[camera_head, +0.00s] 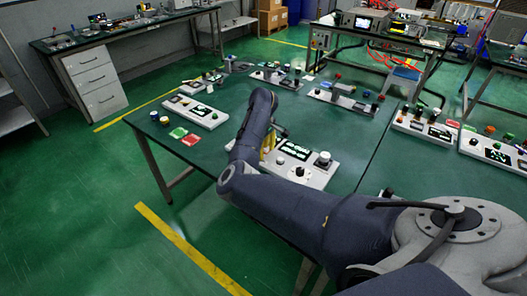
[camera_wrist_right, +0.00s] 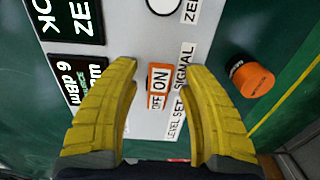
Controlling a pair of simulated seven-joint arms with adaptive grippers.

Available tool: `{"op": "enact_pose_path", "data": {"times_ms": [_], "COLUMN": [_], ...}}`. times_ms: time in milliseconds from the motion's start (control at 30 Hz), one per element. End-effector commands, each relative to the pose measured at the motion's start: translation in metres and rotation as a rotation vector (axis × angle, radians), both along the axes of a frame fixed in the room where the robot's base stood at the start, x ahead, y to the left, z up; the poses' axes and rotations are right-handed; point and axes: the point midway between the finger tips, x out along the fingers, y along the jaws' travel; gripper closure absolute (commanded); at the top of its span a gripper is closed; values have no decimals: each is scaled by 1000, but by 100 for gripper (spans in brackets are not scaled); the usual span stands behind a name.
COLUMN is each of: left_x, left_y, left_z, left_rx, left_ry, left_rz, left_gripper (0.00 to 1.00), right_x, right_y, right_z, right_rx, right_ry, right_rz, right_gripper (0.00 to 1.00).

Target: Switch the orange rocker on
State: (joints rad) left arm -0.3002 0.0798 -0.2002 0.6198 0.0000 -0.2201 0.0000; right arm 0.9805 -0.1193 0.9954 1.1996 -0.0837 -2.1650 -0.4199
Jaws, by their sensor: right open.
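The orange rocker (camera_wrist_right: 160,79), lettered ON and OFF, sits on a pale panel (camera_wrist_right: 133,30) in the right wrist view. I cannot tell which half is pressed in. My right gripper (camera_wrist_right: 158,68) has yellow fingers that are open, one on each side of the rocker in the picture, with nothing between them. Contact with the panel cannot be made out. In the head view the right gripper (camera_head: 268,146) is over the white instrument (camera_head: 317,180) on the near part of the green table; the arm partly covers it and the rocker cannot be made out. My left gripper is not in view.
An orange-topped black knob (camera_wrist_right: 250,76) stands right of the rocker, and dark displays (camera_wrist_right: 72,18) are at left. Red and green cards (camera_head: 184,136) lie left of my arm. Other instrument panels (camera_head: 345,101) stand farther back on the table (camera_head: 350,140).

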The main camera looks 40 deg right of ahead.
Motion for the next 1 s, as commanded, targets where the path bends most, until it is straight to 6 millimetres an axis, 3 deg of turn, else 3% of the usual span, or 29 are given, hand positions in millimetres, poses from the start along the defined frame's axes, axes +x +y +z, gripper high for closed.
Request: {"op": "enact_pose_path", "data": {"times_ms": [333, 733, 1000], "left_x": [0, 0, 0], "left_y": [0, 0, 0], "left_z": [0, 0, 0], "left_rx": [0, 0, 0], "left_ry": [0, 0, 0], "left_rz": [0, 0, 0], "left_gripper": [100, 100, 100], "right_x": [0, 0, -1], "right_y": [0, 0, 0], "right_z": [-2, -2, -3], "right_rx": [0, 0, 8], "right_ry": [0, 1, -19], "right_rz": [-1, 0, -3], "right_gripper": [52, 99, 100]}}
